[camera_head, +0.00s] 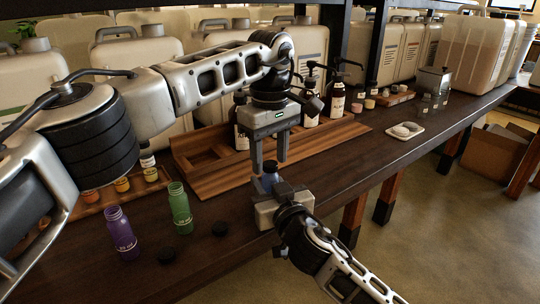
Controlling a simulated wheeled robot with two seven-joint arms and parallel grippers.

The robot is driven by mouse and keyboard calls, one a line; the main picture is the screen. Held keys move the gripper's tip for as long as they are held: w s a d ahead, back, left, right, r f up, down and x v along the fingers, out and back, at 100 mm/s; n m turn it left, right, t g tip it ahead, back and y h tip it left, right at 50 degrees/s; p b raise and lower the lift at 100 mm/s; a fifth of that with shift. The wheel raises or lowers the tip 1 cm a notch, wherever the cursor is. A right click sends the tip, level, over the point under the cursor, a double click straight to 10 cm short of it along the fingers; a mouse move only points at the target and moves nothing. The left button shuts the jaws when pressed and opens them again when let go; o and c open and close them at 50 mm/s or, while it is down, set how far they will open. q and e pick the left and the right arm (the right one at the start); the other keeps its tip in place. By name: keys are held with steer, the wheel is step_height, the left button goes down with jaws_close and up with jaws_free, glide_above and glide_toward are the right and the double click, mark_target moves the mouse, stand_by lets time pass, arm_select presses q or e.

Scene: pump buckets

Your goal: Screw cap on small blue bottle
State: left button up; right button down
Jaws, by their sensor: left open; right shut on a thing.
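The small blue bottle (268,182) stands upright near the middle of the table. My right gripper (272,201) reaches in from the front and is shut on its body, hiding the lower part. Its top is dark and looks like a black cap (270,167), but it is too small to tell whether it is seated. My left gripper (270,162) points down over the bottle. It is open, with its fingers on either side of the dark top; contact cannot be told.
An open purple bottle (121,237) and open green bottle (180,210) stand at left. Black caps (166,257) (219,229) lie near them. A wooden rack (225,185) with dark pump bottles (336,100) is behind. A white dish (405,131) sits at right.

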arm_select(q)
step_height(320, 180, up, 4)
steer(key=shift+r, duration=0.1)
steer(key=shift+c, duration=0.2)
steer(key=n, duration=0.3)
steer(key=r+n, duration=0.1)
steer(key=n, duration=0.1)
steer(key=shift+n, duration=0.4)
steer(key=n, duration=0.4)
steer(key=shift+r+n, duration=0.4)
steer(key=n, duration=0.5)
steer(key=shift+r, duration=0.4)
steer(key=n, duration=0.3)
steer(key=r+n, duration=0.1)
steer(key=n, duration=0.2)
steer(key=shift+f, duration=0.1)
